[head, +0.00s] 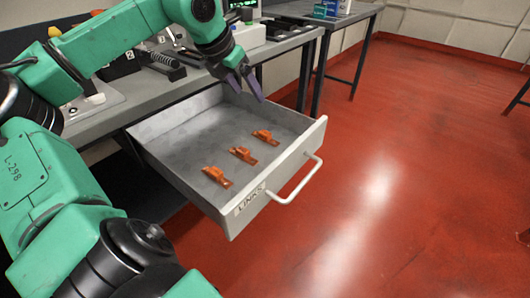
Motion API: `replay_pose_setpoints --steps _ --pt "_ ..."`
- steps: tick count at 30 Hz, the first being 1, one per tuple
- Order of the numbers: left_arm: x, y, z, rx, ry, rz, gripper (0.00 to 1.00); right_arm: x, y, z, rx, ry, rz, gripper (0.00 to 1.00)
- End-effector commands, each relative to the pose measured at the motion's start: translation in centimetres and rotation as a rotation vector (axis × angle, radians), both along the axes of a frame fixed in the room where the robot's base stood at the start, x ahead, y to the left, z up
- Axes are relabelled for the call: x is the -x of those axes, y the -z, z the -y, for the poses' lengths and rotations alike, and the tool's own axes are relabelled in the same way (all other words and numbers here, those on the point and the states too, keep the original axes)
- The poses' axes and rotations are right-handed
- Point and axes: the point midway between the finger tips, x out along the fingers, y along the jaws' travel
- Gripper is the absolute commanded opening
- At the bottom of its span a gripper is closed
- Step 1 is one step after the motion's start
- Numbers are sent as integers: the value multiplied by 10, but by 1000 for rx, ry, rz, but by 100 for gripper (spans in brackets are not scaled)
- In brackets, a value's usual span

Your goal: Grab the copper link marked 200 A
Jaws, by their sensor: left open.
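Three orange copper links lie in a loose diagonal row on the floor of the open drawer: a near one (216,177), a middle one (243,155) and a far one (265,137). Their ratings are too small to read, so I cannot tell which is marked 200 A. The grey drawer (262,197) is pulled out and its front reads LINKS. My left gripper (250,90) is open and empty, above the far back part of the drawer, apart from the links. My right gripper is not in view; a green arm link of mine shows at the lower left.
A grey workbench (200,84) runs behind the drawer, with black parts and a device with a green display (243,4) on it. The drawer's handle (298,188) juts out at the front. The red floor (400,160) to the right is clear.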

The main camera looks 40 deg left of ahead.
Motion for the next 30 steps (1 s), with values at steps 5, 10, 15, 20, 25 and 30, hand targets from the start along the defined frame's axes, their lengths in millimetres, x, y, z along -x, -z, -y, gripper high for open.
replay_pose_setpoints --steps 5,10,15,20,25,30 --pt "-1 42 0 0 0 1 80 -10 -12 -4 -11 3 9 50" --pt "-14 63 0 1 1 -6 80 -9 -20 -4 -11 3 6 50" --pt "-35 101 -1 0 0 -7 80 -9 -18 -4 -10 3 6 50" --pt "-45 118 -1 -1 0 -3 80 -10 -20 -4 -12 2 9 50" --pt "-54 144 -3 -1 0 -6 80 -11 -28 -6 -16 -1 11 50" --pt "-66 164 -4 -1 0 -2 80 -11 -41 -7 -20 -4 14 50"
